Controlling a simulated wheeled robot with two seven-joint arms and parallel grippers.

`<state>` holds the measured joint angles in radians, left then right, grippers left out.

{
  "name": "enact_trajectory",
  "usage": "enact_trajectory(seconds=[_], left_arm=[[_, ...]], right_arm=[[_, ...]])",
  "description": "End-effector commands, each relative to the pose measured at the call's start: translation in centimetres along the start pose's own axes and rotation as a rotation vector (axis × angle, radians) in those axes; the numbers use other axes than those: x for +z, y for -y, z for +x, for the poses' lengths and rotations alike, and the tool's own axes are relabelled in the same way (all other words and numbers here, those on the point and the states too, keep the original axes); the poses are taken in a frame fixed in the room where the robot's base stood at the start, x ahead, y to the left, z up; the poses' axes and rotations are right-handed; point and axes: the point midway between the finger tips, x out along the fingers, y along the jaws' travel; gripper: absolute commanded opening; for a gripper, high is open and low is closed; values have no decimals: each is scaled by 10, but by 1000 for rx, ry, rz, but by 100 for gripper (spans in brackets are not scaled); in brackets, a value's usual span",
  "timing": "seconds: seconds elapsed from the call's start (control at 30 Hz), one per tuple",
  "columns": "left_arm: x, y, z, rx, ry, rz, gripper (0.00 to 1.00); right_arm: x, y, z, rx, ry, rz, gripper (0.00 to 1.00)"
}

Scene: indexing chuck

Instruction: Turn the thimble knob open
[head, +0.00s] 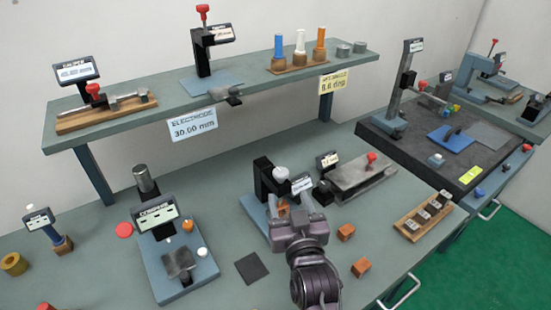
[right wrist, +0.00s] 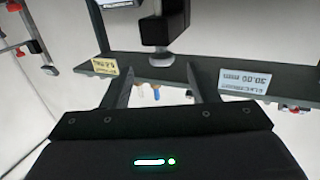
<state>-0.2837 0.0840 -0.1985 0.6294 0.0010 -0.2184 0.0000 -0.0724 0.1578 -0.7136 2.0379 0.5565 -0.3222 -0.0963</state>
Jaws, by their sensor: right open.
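A black C-shaped gauge (head: 263,178) stands on a blue base, with a white round knob (head: 281,173) and a small display (head: 301,184). Which part is the thimble knob is not clear. My right gripper (head: 297,208) is open in front of this gauge, covering part of its base. In the right wrist view its two fingers (right wrist: 154,78) are spread with nothing gripped between them. Beyond them, a black body with a silver end piece (right wrist: 158,59) shows at the top centre. My left gripper is not in view.
A display stand (head: 157,215) on a blue plate is to the left. A grey vise-like block (head: 360,174) and a wooden tray (head: 424,215) are to the right. Orange-brown cubes (head: 346,232) lie near my right arm. A raised shelf (head: 130,118) runs behind.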

Motion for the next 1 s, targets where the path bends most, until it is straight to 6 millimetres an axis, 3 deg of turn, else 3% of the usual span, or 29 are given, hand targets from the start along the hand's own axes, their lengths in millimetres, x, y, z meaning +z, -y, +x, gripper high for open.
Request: enact_trajectory(seconds=[0.07,0.17,0.6,1.0], left_arm=[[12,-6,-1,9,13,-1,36],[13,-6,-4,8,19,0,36],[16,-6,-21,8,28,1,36],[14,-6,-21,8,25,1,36]], right_arm=[[-3,2,2,0,-19,-4,54],[-5,2,10,1,-25,-5,54],[-6,2,72,1,-23,-5,54],[-5,2,78,0,-21,-3,51]])
